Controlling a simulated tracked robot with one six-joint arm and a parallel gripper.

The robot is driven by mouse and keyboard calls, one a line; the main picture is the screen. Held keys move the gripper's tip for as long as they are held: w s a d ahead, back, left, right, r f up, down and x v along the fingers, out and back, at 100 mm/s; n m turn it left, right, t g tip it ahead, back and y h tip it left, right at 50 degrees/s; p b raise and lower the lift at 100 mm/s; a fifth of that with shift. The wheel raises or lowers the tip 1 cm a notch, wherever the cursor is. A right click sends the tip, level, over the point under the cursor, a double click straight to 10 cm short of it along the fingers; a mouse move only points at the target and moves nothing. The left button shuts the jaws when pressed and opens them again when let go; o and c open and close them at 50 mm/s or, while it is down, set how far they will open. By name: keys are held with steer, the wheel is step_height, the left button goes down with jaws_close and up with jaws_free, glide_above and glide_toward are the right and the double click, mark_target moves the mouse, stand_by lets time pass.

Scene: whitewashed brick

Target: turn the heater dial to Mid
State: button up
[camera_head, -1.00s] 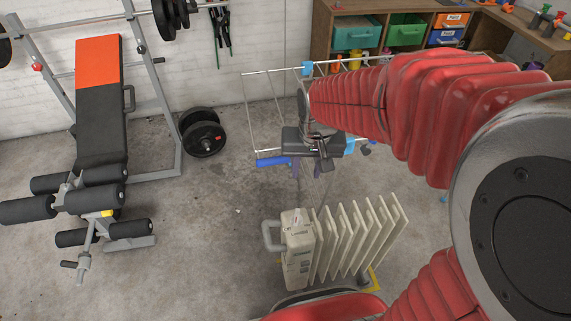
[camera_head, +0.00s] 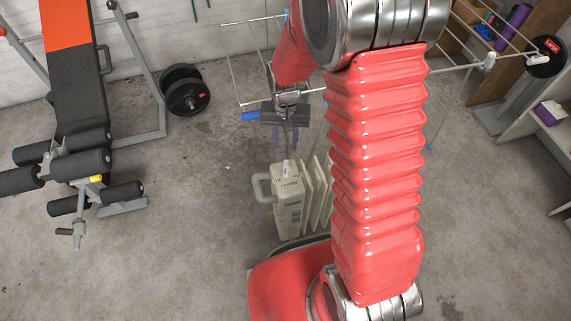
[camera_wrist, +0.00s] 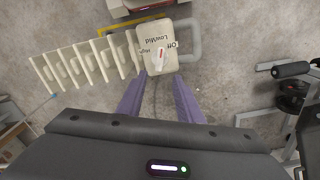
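The cream heater (camera_head: 289,207) stands on the floor, its right fins partly hidden behind my arm. In the wrist view the heater's top panel (camera_wrist: 145,66) carries a pale dial (camera_wrist: 161,57) with a red mark, pointing roughly up in the picture. Labels Off, Low, Mid and High surround it; I cannot tell exactly which one the mark meets. My gripper (camera_wrist: 160,77) has two purple fingers spread apart and empty, with the dial between and just beyond their tips in that view. In the head view my gripper (camera_head: 285,138) is behind the heater's top, apart from it.
A grey handle (camera_wrist: 190,40) loops from the heater's side. A drying rack (camera_head: 238,85) stands behind my gripper. A weight bench (camera_head: 85,125) and black weight plates (camera_head: 186,93) are at the left. The floor between bench and heater is clear.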

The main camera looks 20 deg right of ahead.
mark_target(286, 167)
steer(key=shift+f, duration=6.85)
steer(key=shift+c, duration=0.4)
jaws_close()
